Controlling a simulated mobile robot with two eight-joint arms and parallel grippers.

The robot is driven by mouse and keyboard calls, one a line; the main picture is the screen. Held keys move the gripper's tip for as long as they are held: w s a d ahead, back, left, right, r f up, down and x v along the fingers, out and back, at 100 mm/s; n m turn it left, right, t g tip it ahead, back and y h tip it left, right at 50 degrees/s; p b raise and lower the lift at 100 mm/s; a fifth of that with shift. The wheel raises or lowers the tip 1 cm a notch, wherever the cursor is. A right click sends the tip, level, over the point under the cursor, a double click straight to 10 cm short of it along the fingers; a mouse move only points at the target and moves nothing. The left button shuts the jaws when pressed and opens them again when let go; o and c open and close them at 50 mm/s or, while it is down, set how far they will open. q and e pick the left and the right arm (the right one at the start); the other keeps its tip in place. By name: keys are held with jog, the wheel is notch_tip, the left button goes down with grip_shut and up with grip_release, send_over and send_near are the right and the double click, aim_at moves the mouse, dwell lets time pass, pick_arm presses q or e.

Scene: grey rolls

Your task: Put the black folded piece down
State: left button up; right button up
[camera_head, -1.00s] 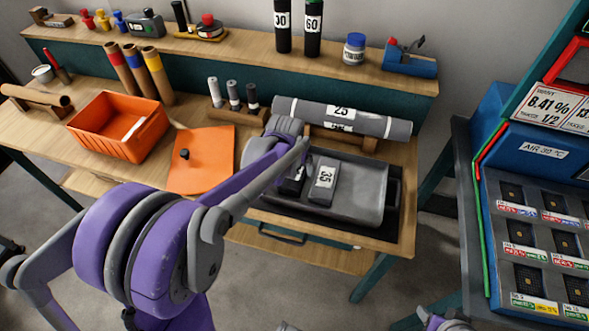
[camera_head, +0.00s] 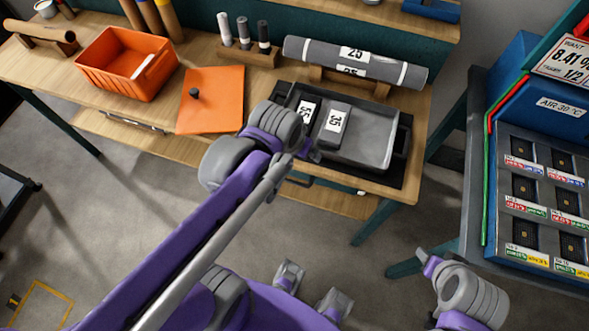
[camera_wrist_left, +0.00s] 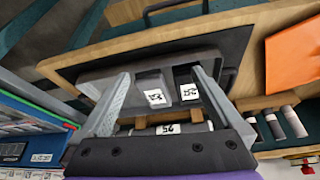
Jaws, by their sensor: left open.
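The black folded piece (camera_head: 307,112), with a white label, lies in the left part of the tray in the head view. It also shows in the left wrist view (camera_wrist_left: 186,78), near the right finger.
The dark tray (camera_head: 402,150) stands on the wooden table. A grey roll (camera_head: 385,67) rests on a wooden stand behind it. An orange sheet (camera_head: 222,108) with a black knob and an orange bin (camera_head: 117,75) lie left. A blue machine (camera_head: 505,95) stands at right.

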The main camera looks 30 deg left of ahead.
pick_arm(q)
jog(key=s+d+f+m, duration=0.1)
jog(key=s+d+f, duration=0.1)
jog(key=s, duration=0.4)
jog(key=shift+d+f+t, duration=0.15)
jog(key=shift+f+t, duration=0.15)
jog(key=shift+f, duration=0.45)
